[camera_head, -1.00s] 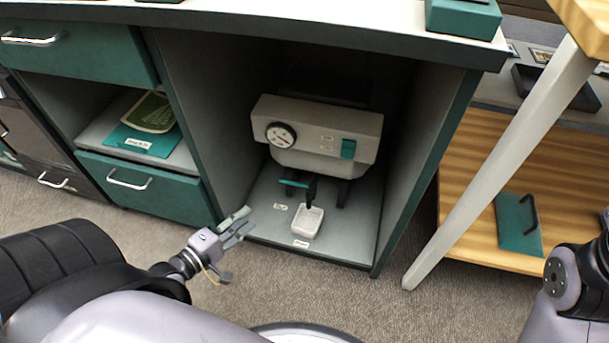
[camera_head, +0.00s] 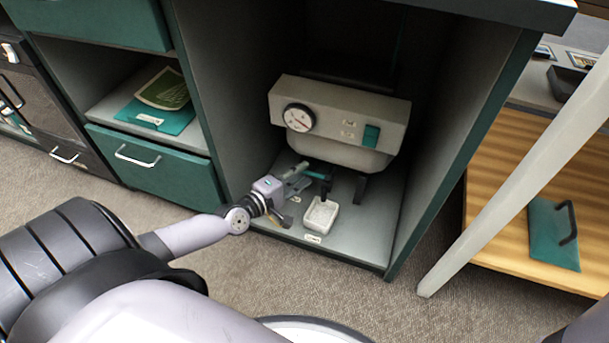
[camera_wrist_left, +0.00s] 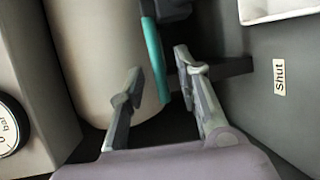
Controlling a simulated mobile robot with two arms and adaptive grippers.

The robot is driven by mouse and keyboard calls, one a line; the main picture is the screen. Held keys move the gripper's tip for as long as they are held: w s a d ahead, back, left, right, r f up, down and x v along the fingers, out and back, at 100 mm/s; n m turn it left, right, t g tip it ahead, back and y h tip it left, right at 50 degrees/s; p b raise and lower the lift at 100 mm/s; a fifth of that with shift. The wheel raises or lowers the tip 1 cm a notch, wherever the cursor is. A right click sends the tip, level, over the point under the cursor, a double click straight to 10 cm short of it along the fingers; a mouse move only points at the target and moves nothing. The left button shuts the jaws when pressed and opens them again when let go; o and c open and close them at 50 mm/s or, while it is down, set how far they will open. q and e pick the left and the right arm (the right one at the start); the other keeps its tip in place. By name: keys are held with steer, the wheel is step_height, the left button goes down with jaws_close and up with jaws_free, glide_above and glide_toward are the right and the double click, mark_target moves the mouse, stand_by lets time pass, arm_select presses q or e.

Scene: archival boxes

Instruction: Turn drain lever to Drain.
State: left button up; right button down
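The drain lever is a teal bar (camera_head: 317,174) under a grey machine (camera_head: 340,112) in the open cabinet bay. My left gripper (camera_head: 300,172) has reached into the bay, with its fingertips at the lever's left end. In the left wrist view my gripper (camera_wrist_left: 158,66) is open. The teal lever (camera_wrist_left: 154,50) shows in the gap between its two fingers, closer to the left one; I cannot tell whether it touches. A label reading "Shut" (camera_wrist_left: 279,77) lies on the floor of the bay. My right gripper is out of view.
A white tray (camera_head: 321,214) sits on the bay floor just right of my left gripper. The machine has a round gauge (camera_head: 299,117) and a teal switch (camera_head: 371,134). Cabinet walls bound the bay on both sides. A table leg (camera_head: 510,185) stands to the right.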

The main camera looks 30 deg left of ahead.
arm_select(q)
steer(key=shift+x, duration=1)
jaws_close()
